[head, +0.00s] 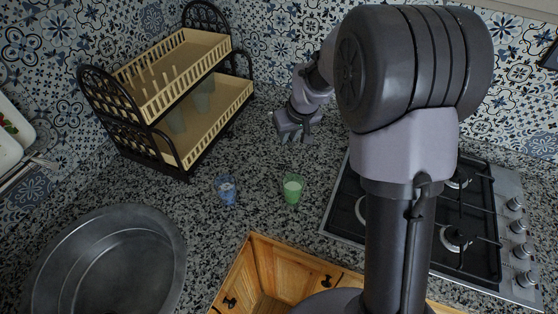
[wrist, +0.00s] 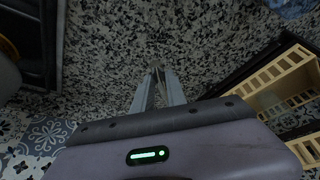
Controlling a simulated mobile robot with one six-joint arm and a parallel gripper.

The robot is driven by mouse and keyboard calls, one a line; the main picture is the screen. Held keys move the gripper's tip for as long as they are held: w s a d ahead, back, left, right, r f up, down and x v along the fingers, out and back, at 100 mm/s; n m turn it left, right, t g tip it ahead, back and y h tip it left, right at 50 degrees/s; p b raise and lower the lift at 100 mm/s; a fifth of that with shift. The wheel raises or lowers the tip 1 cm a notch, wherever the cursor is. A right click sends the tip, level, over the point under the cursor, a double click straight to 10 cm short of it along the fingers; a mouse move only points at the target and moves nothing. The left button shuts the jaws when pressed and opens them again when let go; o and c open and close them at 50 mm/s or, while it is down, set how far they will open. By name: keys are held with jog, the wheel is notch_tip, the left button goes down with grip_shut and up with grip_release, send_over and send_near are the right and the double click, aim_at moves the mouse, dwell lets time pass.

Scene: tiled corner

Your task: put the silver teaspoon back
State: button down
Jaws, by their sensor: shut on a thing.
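My gripper (head: 296,136) is over the counter, right of the rack, with its fingers pointing down. In the wrist view its fingers (wrist: 158,92) are nearly together, shut on a thin, small thing that I take for the silver teaspoon (wrist: 158,74). Most of it is hidden between the fingers, so its bowl and tilt cannot be told. The black two-tier dish rack (head: 187,172) with cream trays stands at the back left; its corner also shows at the right of the wrist view (wrist: 283,72).
A blue glass (head: 227,192) and a green glass (head: 293,190) stand on the counter in front of my gripper. Two greyish glasses (head: 204,97) are in the rack's lower tier. A round metal sink (head: 172,270) is front left, a gas hob (head: 345,205) right.

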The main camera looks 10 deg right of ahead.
aim_at(286, 164)
notch_tip(286, 164, down, 10)
jog(key=b, duration=0.3)
jog(key=shift+s+f+b, duration=0.1)
jog(key=shift+f+b, duration=0.05)
jog(key=shift+b, duration=0.25)
jog(key=c, duration=1.3)
grip_release()
jog(key=shift+c, duration=0.2)
jog(key=s+a+r+m+p, duration=0.15)
jog(key=s+r, duration=0.35)
jog(key=r, duration=0.5)
jog(key=s+r+p, duration=0.2)
jog(key=s+r, duration=0.4)
jog(key=r, duration=0.3)
jog(key=s+a+r+m, duration=0.2)
jog(key=s+r, duration=0.1)
jog(key=s, duration=0.7)
jog(key=s+a+r+m+t+y, duration=0.1)
jog(key=s+a+r+m, duration=0.1)
jog(key=s, duration=0.8)
jog(key=shift+a+r+m, duration=0.3)
jog(key=shift+r+m, duration=0.05)
jog(key=shift+r, duration=0.1)
